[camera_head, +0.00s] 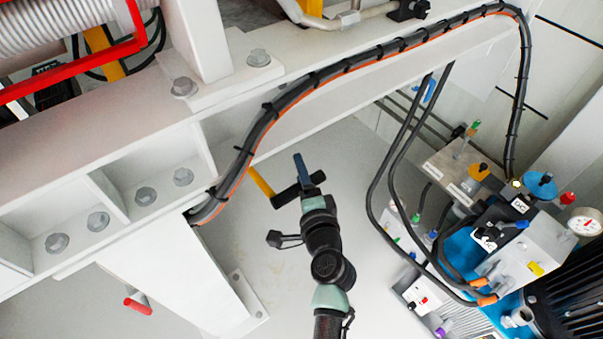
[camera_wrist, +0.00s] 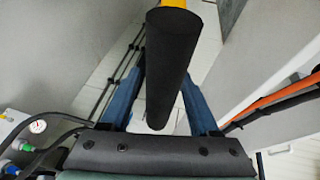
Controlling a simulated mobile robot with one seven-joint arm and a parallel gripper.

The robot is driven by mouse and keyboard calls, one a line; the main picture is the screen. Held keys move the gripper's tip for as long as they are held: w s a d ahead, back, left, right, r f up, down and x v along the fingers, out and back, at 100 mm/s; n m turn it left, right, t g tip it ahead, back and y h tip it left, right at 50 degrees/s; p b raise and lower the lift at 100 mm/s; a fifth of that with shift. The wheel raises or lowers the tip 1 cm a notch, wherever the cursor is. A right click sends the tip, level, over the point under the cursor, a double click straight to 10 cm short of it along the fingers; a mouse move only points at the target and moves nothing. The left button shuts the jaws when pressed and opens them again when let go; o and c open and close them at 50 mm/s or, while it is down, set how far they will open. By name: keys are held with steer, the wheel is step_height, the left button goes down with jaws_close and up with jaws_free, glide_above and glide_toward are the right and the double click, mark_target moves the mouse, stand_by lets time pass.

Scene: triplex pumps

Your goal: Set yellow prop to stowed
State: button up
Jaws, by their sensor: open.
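The yellow prop (camera_head: 262,182) shows in the head view as a short yellow bar below the white beam, with a black grip (camera_head: 284,196) at its lower end. My gripper (camera_head: 301,168) is at this black grip, with a blue finger showing above it. In the wrist view the black grip (camera_wrist: 168,75) lies lengthwise between my two blue fingers, and a bit of yellow prop (camera_wrist: 178,3) shows at the top edge. The fingers are open, with gaps visible beside the grip. The prop's upper end is hidden behind the beam.
A black and orange cable bundle (camera_head: 310,82) runs along the white beam (camera_head: 90,160) close above my gripper. A white post (camera_head: 180,285) stands to the left. Pump equipment with hoses, a blue block (camera_head: 462,250) and a gauge (camera_head: 584,222) fills the right. Floor below is clear.

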jaws_close()
stand_by(1.4)
